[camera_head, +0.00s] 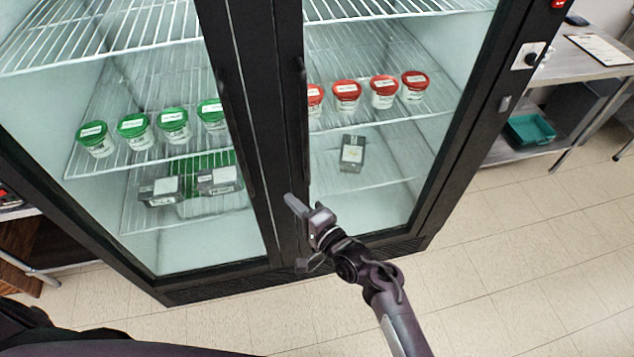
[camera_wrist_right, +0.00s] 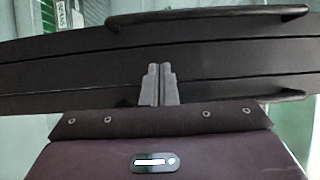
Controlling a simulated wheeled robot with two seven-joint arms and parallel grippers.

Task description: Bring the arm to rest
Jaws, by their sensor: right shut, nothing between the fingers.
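My right gripper (camera_head: 290,203) is in front of the fridge, near the black middle frame where the two glass doors meet. In the right wrist view its two grey fingers (camera_wrist_right: 159,84) are together with nothing between them. The black door handles (camera_head: 302,108) run along the middle frame, and they also show in the wrist view (camera_wrist_right: 210,15). I cannot tell whether the fingers touch the frame. Both doors look closed. My left gripper does not show.
The glass-door fridge (camera_head: 290,270) holds green-lidded tubs (camera_head: 173,126), red-lidded tubs (camera_head: 347,95) and dark boxes (camera_head: 352,153) on wire shelves. A steel table (camera_head: 585,60) with a teal bin (camera_head: 529,131) below stands right. Tiled floor (camera_head: 530,260) at the right is clear.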

